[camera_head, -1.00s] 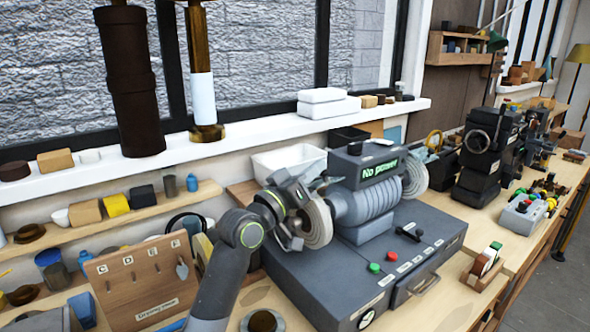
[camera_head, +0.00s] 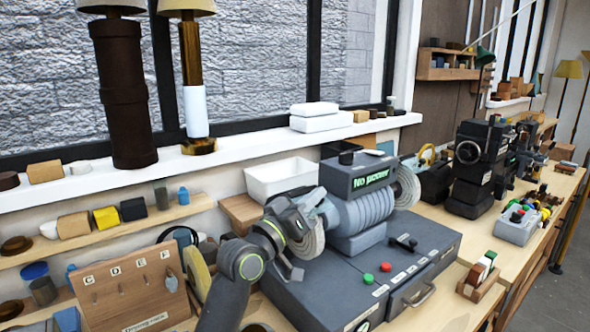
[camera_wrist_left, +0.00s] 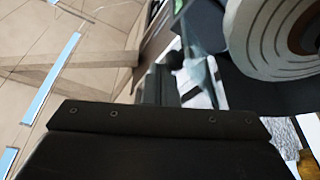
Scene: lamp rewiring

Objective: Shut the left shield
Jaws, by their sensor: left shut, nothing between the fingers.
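The bench grinder is a grey machine with a ribbed motor (camera_head: 372,212) and a box reading "No power" (camera_head: 372,178). Its left wheel (camera_head: 312,240) is pale and ringed; it also shows large at the upper right of the left wrist view (camera_wrist_left: 275,40). A pale piece (camera_head: 311,198) above that wheel may be the left shield. My gripper hides part of it, so its angle is unclear. My left gripper (camera_head: 300,218) is shut and empty, close beside the top of the left wheel. I cannot tell whether it touches the shield. My right gripper is not in view.
A wooden lettered rack (camera_head: 130,285) is left of my arm. A white bin (camera_head: 281,178) stands behind. Dark machines (camera_head: 475,160) fill the right.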

